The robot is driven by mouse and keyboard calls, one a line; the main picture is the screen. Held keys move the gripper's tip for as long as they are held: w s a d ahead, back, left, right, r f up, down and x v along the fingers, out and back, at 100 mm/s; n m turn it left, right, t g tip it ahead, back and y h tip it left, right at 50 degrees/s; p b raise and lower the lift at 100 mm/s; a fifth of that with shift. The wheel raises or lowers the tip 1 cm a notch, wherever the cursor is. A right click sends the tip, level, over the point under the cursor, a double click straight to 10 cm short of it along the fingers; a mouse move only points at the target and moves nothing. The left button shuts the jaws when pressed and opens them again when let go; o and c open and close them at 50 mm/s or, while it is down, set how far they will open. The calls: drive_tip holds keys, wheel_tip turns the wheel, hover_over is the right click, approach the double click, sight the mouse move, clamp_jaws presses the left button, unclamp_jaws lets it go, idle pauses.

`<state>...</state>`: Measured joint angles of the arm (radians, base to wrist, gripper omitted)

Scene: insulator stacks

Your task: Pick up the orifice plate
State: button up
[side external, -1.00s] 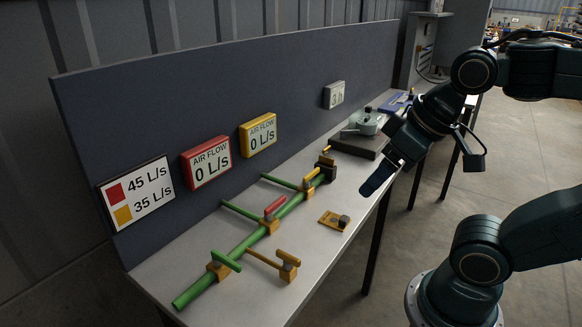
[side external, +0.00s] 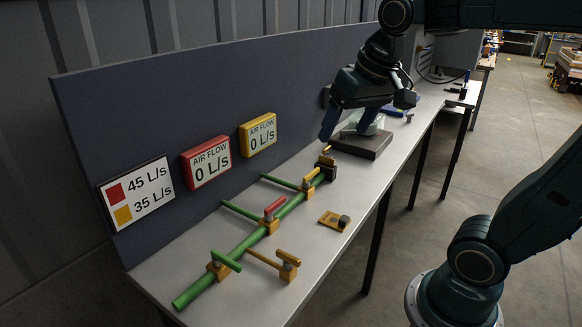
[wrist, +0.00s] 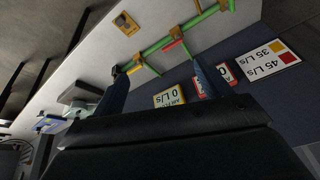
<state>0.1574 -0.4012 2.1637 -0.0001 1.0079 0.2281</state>
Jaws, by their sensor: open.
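A small yellow plate with a dark block on it (side external: 334,221), which looks like the orifice plate, lies flat on the grey table beside the green pipe. It also shows at the top of the wrist view (wrist: 126,24). My gripper (side external: 348,130) is above the far part of the table, well away from this plate, near the dark box (side external: 362,143). Its two fingers are spread apart, with nothing visible between them. The fingers partly hide the pale device on the dark box.
A green pipe (side external: 247,243) with yellow, red and green valve handles runs along the table (side external: 270,285). A dark panel with airflow signs (side external: 207,161) stands behind it. Blue items lie at the far end. The table's front right is clear.

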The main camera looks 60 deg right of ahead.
drive_tip(key=w+d+m+g, duration=0.1)
drive_tip(key=w+d+m, duration=0.2)
drive_tip(key=w+d, duration=0.35)
drive_tip(key=m+g, duration=0.3)
drive_tip(key=m, duration=0.8)
hover_over(327, 157)
wheel_tip(327, 157, down, 10)
drive_tip(key=f, duration=0.1)
drive_tip(key=shift+y, duration=0.3)
drive_tip(key=shift+a+f, duration=0.2)
drive_tip(key=shift+f, duration=3.85)
drive_tip(key=shift+f, duration=0.1)
drive_tip(key=shift+f, duration=2.5)
drive_tip(key=c, duration=1.1)
